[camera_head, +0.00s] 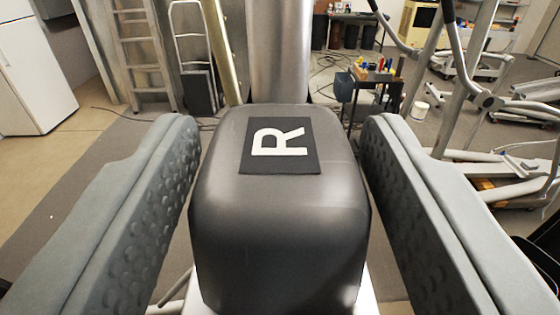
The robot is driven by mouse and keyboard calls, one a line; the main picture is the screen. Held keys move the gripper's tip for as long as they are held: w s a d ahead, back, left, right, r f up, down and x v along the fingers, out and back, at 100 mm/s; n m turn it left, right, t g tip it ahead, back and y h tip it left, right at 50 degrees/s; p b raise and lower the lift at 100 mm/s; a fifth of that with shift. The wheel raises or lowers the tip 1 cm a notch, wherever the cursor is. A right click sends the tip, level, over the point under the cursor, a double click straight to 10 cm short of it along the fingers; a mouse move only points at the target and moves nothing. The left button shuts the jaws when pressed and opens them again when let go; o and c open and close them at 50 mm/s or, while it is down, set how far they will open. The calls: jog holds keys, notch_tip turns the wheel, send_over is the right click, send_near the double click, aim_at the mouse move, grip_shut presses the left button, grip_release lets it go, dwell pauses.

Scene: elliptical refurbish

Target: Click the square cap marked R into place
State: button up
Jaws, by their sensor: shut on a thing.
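The square cap (280,225) is dark grey with rounded edges. Its top carries a black label with a white R (279,146), turned sideways in the picture.
A thinner brass-coloured bar (220,45) rises left of the column. An elliptical machine (465,100) stands at the right. A small cart with tools (375,76) is behind. A ladder (140,50) and white fridge (30,70) stand at the left. Floor at the left is open.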

jog(key=shift+f, duration=0.15)
jog(key=o, duration=1)
jog(key=shift+o, duration=0.2)
jog(key=shift+s, duration=0.1)
jog(key=s, duration=1.7)
jog(key=shift+s, duration=0.1)
